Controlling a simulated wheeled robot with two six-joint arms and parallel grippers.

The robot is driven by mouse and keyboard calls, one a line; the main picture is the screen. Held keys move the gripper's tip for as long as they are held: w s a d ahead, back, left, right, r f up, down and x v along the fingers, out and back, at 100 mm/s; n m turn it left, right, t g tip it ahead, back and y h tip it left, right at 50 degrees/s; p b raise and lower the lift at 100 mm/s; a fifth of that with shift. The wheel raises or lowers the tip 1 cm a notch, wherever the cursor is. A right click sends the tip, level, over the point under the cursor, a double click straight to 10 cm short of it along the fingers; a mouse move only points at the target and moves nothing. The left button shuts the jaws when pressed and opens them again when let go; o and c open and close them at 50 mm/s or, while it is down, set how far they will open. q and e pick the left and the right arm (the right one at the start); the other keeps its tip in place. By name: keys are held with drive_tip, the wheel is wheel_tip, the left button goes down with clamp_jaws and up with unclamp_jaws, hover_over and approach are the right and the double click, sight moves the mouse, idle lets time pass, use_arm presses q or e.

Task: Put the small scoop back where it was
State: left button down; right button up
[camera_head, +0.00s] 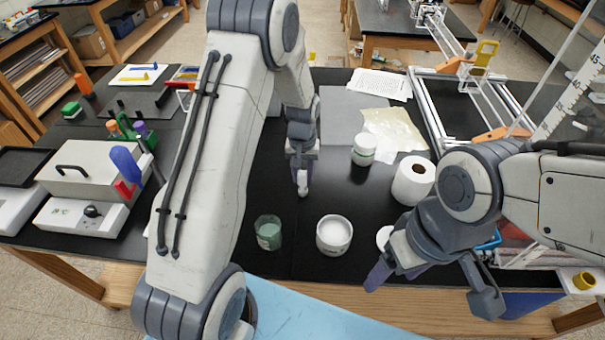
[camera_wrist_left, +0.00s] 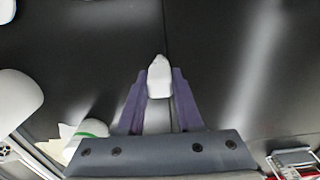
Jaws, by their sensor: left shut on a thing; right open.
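My left gripper (camera_head: 302,178) points down over the black table and is shut on a small white piece, seemingly the small scoop (camera_head: 303,190). In the left wrist view the scoop (camera_wrist_left: 159,78) shows as a white tip between the purple fingers of the left gripper (camera_wrist_left: 160,100); the rest of it is hidden. It looks apart from any container. A green-tinted jar (camera_head: 268,232) and an open white tub (camera_head: 333,235) with pale contents stand nearer the table's front edge. My right gripper (camera_head: 432,286) is open and empty at the front right.
A white jar with a green band (camera_head: 364,150) and a paper roll (camera_head: 413,180) stand to the right of my left gripper. A white disc (camera_head: 384,237) is partly hidden by my right gripper. A grey box (camera_head: 95,168) stands at left.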

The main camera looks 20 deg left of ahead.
use_arm(q)
drive_tip(key=c, duration=0.6)
unclamp_jaws()
drive_tip(key=shift+f, duration=0.1)
